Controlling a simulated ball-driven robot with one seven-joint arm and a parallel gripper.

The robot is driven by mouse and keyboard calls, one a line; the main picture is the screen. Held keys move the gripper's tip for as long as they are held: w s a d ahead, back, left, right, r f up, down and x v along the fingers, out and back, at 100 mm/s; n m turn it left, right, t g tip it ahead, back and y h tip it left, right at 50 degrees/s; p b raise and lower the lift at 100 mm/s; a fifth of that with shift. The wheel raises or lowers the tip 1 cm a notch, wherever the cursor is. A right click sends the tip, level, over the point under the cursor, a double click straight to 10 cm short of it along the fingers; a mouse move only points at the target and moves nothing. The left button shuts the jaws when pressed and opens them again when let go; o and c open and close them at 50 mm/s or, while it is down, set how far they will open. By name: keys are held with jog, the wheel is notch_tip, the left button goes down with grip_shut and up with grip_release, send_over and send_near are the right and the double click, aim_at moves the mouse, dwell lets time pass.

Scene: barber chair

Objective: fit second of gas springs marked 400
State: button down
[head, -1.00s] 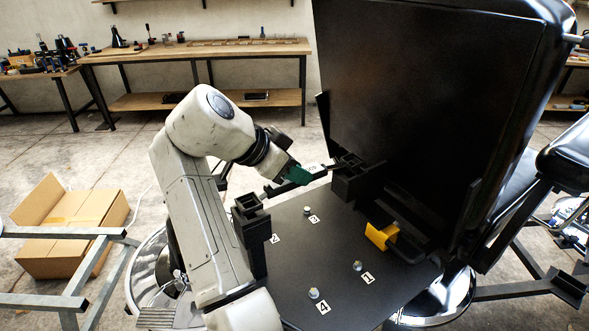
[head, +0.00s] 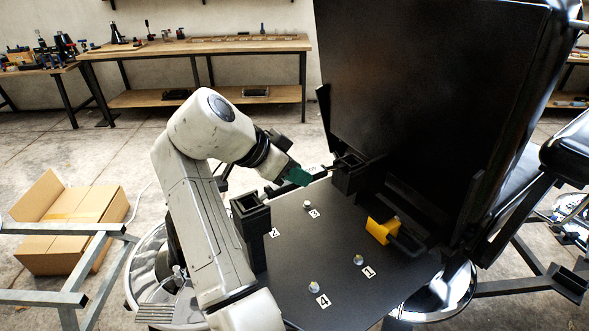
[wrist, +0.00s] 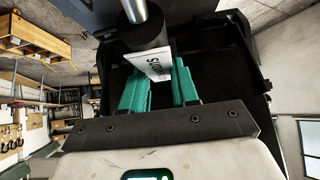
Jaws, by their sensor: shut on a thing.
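My gripper (head: 297,177) has green fingers and is shut on a black gas spring (wrist: 142,45) with a white label (wrist: 149,62). The label's print is turned, and I cannot read it surely. In the wrist view a silver rod (wrist: 135,10) runs up from the black body. In the head view the gas spring lies nearly level above the black plate (head: 310,250). Its far end is close to a black socket post (head: 350,165) by the chair back; I cannot tell whether they touch. A second black socket post (head: 252,225) stands nearer my arm.
The black chair back (head: 420,100) rises at the right. Bolts numbered 1 to 4 and a yellow block (head: 381,230) stand on the plate. A cardboard box (head: 75,215) and a metal frame (head: 60,230) are at the left. A workbench (head: 200,48) stands behind.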

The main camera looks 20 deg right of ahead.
jog(key=shift+f, duration=0.15)
jog(key=c, duration=0.8)
grip_release()
jog(key=b+v, duration=0.1)
jog(key=v, duration=1)
jog(key=shift+f, duration=0.1)
